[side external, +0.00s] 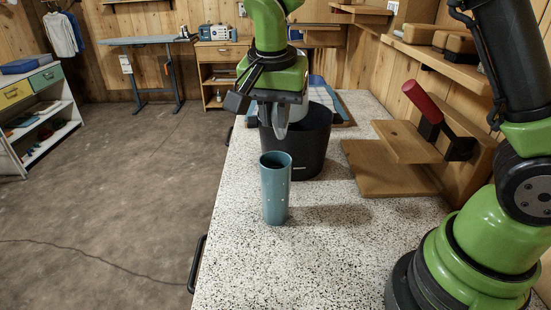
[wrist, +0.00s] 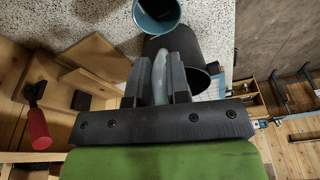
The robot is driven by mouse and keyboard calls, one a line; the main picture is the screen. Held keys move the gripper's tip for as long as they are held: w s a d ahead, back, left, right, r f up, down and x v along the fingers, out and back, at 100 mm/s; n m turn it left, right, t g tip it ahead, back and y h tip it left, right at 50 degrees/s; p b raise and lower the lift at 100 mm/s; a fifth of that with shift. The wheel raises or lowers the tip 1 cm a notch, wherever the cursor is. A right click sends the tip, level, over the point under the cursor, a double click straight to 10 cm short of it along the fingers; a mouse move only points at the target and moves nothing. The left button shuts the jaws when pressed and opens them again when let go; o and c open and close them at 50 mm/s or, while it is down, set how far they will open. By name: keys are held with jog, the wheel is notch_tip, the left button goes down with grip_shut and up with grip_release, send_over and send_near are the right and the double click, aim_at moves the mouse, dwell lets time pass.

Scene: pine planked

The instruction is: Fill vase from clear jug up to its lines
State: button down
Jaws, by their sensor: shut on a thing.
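The teal vase (side external: 275,190) stands upright on the speckled counter, with small pale marks on its side. Its open mouth shows at the top of the wrist view (wrist: 150,22); the liquid level inside cannot be made out. My gripper (side external: 284,108) is above and behind the vase in the side view. It is shut on the clear jug (side external: 280,126), a greyish translucent shape between the two dark fingers in the wrist view (wrist: 160,80). Most of the jug is hidden by the fingers, so its contents and tilt cannot be told.
A black bin (side external: 312,150) stands right behind the vase, close to the jug. Wooden boards (side external: 390,170) and a red-handled clamp (side external: 422,102) are at the right by the wall. The speckled counter (side external: 300,265) is clear in front of the vase.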

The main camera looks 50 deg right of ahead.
aim_at(276, 129)
jog(key=shift+s+a, duration=0.1)
jog(key=shift+a, duration=0.05)
jog(key=shift+f+t+h, duration=0.6)
jog(key=shift+f+h, duration=0.4)
jog(key=shift+f, duration=0.1)
jog(key=shift+w+d+f+t+h, duration=0.25)
jog(key=shift+d+f+t+h, duration=0.2)
jog(key=shift+f+h, duration=0.25)
